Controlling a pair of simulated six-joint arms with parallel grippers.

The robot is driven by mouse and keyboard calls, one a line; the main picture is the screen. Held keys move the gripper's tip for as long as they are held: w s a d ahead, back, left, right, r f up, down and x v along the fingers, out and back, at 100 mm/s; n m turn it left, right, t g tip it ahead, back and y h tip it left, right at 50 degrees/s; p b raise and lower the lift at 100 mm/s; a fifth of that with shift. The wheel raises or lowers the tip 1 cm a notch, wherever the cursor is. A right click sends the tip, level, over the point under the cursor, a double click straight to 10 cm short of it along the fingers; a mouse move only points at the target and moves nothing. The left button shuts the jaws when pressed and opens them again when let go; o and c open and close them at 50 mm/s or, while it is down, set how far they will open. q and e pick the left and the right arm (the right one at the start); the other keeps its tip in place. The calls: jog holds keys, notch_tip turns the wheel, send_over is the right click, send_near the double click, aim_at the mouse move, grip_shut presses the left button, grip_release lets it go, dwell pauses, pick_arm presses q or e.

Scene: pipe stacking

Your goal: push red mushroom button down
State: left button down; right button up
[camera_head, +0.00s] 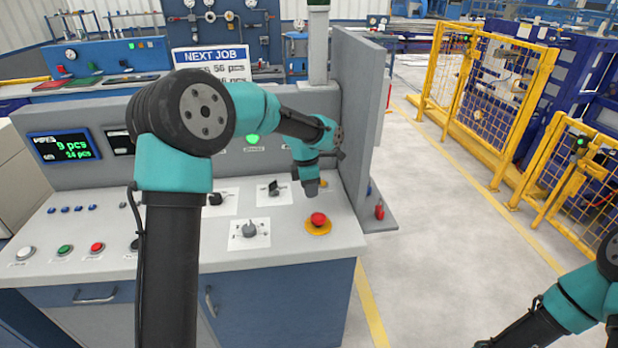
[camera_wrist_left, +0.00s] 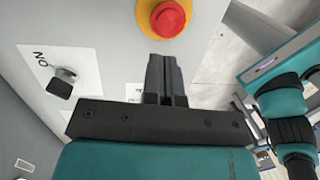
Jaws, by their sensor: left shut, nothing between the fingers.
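The red mushroom button (camera_head: 318,219) sits on a yellow round base (camera_head: 318,230) near the right end of the grey console top. It also shows at the top of the left wrist view (camera_wrist_left: 168,17), just beyond my fingertips. My left gripper (camera_head: 311,192) points down over the console, a little behind and above the button, and a gap shows between them. In the left wrist view its fingers (camera_wrist_left: 166,62) are together with nothing between them. My right arm shows only in part at the lower right, and its gripper cannot be seen.
A tall grey side panel (camera_head: 355,110) rises to the right. Several push buttons line the console's front left.

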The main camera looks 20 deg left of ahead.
aim_at(313, 215)
pick_arm(q)
jog(key=f, duration=0.4)
jog(key=d+f, duration=0.1)
jog(key=f, duration=0.1)
jog(key=shift+s+f, duration=0.15)
jog(key=shift+f, duration=0.05)
jog(key=shift+s+d+f, duration=0.1)
jog(key=shift+s+f, duration=0.1)
jog(key=shift+f, duration=1.05)
notch_tip(313, 215, up, 15)
jog(key=w+a, duration=0.1)
jog(key=a, duration=0.1)
jog(key=shift+a+r, duration=0.15)
jog(key=shift+a, duration=0.05)
